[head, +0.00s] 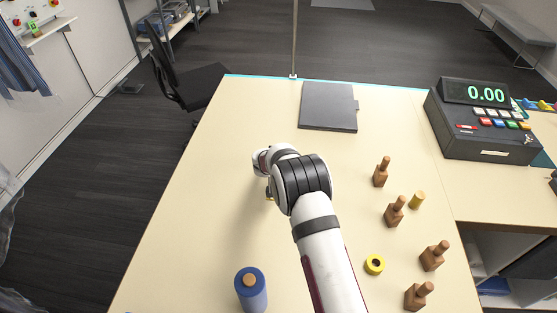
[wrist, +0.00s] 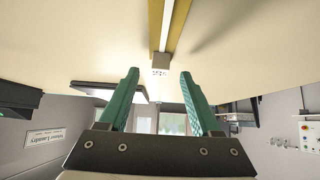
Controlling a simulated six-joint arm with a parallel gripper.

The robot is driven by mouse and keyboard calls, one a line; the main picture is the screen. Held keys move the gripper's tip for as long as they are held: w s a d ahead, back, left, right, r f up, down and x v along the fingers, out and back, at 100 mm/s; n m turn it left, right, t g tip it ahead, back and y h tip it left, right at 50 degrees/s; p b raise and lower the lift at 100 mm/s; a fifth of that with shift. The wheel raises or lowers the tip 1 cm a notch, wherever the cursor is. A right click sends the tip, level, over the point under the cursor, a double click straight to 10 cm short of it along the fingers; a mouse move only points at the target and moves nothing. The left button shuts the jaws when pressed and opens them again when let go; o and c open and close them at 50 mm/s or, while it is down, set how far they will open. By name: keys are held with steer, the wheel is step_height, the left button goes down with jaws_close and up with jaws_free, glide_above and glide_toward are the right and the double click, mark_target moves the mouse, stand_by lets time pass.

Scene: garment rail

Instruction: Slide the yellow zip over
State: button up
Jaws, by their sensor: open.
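In the wrist view a yellow strip (wrist: 154,22) with a pale band along its middle runs down from the top edge over the cream tabletop. It looks like the yellow zip. A small pale grey block (wrist: 160,66) with dark dots sits at its near end; I cannot tell whether this is the slider. My gripper (wrist: 159,72) is open, with its two green fingers apart. The block appears in the gap between the fingertips, and no contact shows. In the head view my arm hides the zip and most of the gripper.
In the head view, a blue spool (head: 251,293) stands front left. A yellow ring (head: 374,265) and several brown wooden pieces (head: 395,212) stand right of my arm. A dark flat case (head: 328,108) lies behind, and a till (head: 482,133) stands far right.

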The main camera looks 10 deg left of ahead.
steer(key=shift+x, duration=1.1)
jaws_close()
